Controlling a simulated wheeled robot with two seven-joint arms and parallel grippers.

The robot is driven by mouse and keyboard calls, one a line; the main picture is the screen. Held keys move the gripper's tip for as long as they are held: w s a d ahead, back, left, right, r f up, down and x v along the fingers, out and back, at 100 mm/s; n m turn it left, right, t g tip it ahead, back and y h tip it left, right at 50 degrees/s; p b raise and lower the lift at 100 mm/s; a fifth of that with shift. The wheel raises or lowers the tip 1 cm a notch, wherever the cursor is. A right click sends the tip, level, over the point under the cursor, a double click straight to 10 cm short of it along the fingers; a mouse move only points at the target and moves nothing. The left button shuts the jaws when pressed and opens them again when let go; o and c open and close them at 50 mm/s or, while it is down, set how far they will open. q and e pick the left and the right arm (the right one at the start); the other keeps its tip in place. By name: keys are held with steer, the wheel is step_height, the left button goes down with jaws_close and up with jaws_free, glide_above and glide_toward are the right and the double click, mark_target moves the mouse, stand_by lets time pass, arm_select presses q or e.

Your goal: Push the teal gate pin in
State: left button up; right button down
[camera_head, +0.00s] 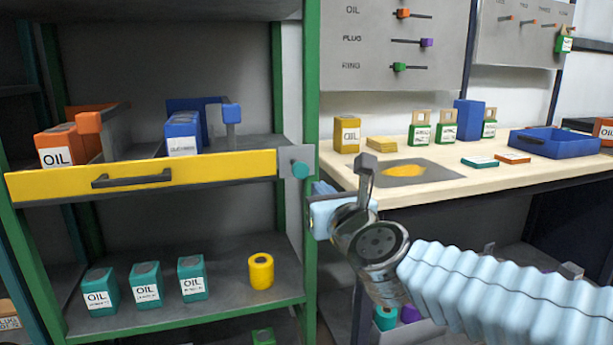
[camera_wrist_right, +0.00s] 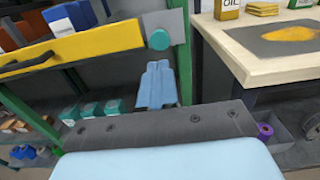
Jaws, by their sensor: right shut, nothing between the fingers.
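The teal gate pin (camera_head: 300,170) sticks out of a grey plate (camera_head: 291,160) at the right end of the yellow gate bar (camera_head: 225,168), by the green shelf post. In the right wrist view the pin's round teal head (camera_wrist_right: 158,40) shows just beyond my fingertips. My right gripper (camera_head: 320,188) is shut and empty, a little below and to the right of the pin. Its pale blue fingers (camera_wrist_right: 158,66) point toward the pin, with a small gap seeming to show between them. How far the pin sits in is hard to tell. My left gripper is not in view.
Behind the yellow bar stand orange (camera_head: 57,146) and blue (camera_head: 182,133) containers. Teal oil cans (camera_head: 146,285) and a yellow roll (camera_head: 261,271) stand on the lower shelf. A wooden workbench (camera_head: 450,185) stands close on the right. The green post (camera_head: 311,100) is beside my gripper.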

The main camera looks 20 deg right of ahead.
mark_target(303, 170)
steer(key=w+p, duration=0.2)
steer(key=w, duration=0.7)
steer(key=shift+a, duration=0.15)
steer(key=w, duration=0.3)
steer(key=shift+a+b, duration=0.1)
steer(key=shift+b, duration=0.25)
steer(key=shift+w, duration=0.2)
steer(key=shift+r, duration=0.15)
